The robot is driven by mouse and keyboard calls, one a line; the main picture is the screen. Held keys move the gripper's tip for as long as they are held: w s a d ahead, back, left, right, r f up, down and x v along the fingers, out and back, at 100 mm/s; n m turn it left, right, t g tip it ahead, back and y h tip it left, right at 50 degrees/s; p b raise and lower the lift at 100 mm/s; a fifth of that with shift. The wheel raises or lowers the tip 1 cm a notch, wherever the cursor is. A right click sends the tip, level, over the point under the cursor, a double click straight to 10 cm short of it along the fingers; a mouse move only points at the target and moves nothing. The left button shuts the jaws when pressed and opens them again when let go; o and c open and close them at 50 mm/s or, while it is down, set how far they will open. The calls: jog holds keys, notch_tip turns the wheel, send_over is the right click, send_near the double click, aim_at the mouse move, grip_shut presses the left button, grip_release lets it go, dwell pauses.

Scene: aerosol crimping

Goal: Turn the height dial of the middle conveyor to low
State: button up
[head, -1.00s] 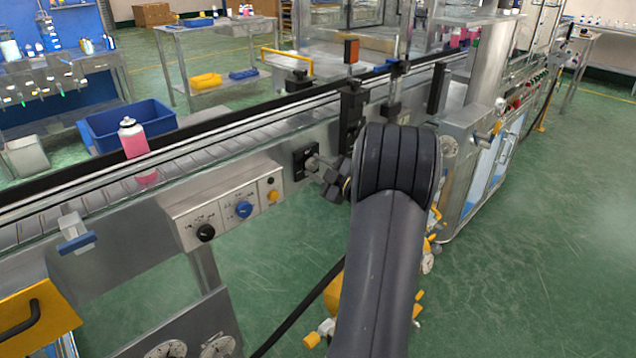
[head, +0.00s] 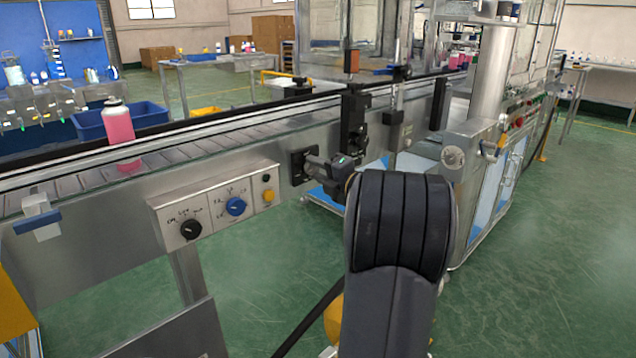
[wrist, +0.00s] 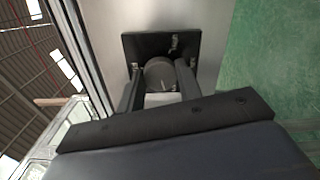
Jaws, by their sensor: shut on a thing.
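A round dark grey dial (wrist: 159,75) sits on a black square plate (wrist: 186,45) on the metal side of the conveyor (head: 120,215). The plate also shows in the head view (head: 297,168). My gripper (wrist: 160,83) is shut on the dial, one finger on each side of it, and faces the plate. In the head view my gripper (head: 325,172) reaches the plate from the right, and its fingers hide most of the dial. Pale marks show around the dial on the plate, but I cannot read them or tell the dial's setting.
Left of the plate, a control panel (head: 217,190) carries a black knob (head: 190,230), a blue knob (head: 236,206) and a yellow button (head: 268,196). A pink bottle (head: 119,128) stands on the belt. A metal column (head: 489,75) stands to the right. Green floor is clear at right.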

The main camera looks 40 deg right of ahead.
jog(key=shift+f+n+b, duration=0.15)
jog(key=shift+n+b, duration=0.95)
jog(key=shift+n, duration=0.5)
jog(key=o, duration=1)
jog(key=shift+c, duration=0.2)
jog(key=s+p, duration=0.1)
jog(key=s, duration=0.9)
jog(key=shift+s+d+p, duration=0.35)
jog(key=shift+s, duration=0.05)
